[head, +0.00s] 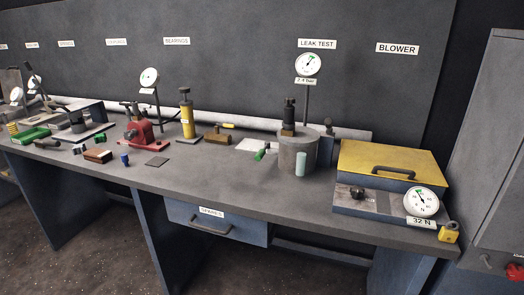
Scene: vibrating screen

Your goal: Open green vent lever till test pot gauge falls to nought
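The test pot (312,152) is a grey cylinder on the bench, below the LEAK TEST sign. Its round white gauge (308,64) stands on a post behind it, and the label under the dial reads 2.4 bar. The green vent lever (261,154) sticks out at the pot's left side, pointing down and left. A dark fitting (289,115) stands on top of the pot. A pale green cylinder (300,164) is in front of the pot. Neither of my grippers shows in the head view.
A yellow-lidded blower box (390,158) and a second dial (421,202) labelled 32 N stand to the right. A yellow cylinder (187,120), red device (140,133) and small parts are left. The bench front (235,193) is largely clear.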

